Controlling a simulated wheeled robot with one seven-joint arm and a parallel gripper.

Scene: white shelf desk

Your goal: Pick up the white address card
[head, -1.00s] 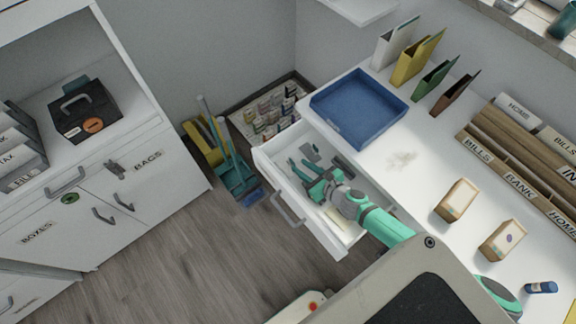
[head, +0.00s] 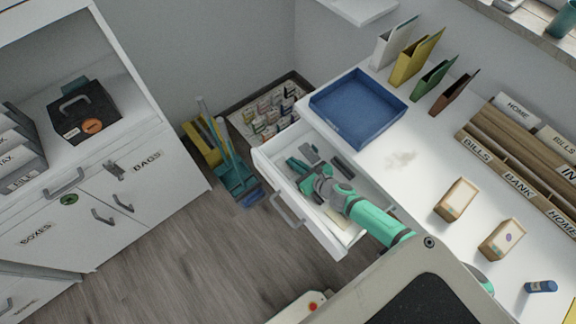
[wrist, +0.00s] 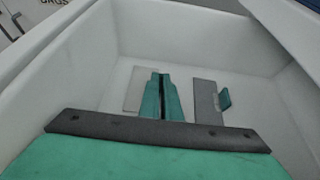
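My gripper (head: 302,168) is down inside the open white drawer (head: 287,208). In the wrist view its two teal fingers (wrist: 162,96) stand close together, with only a thin dark slit between them. I cannot see a thing held in the slit. A pale flat card (wrist: 133,90) lies on the drawer floor against the left side of the fingers, partly hidden by them; it may be the white address card, but no writing is legible. In the head view a cream flat piece (head: 338,216) lies in the drawer's near part, beneath my wrist.
A grey item with a teal part (wrist: 207,100) lies right of the fingers. The drawer walls are close on all sides. A blue tray (head: 358,108) stands on the desk beside the drawer. Small boxes (head: 457,200) stand further right.

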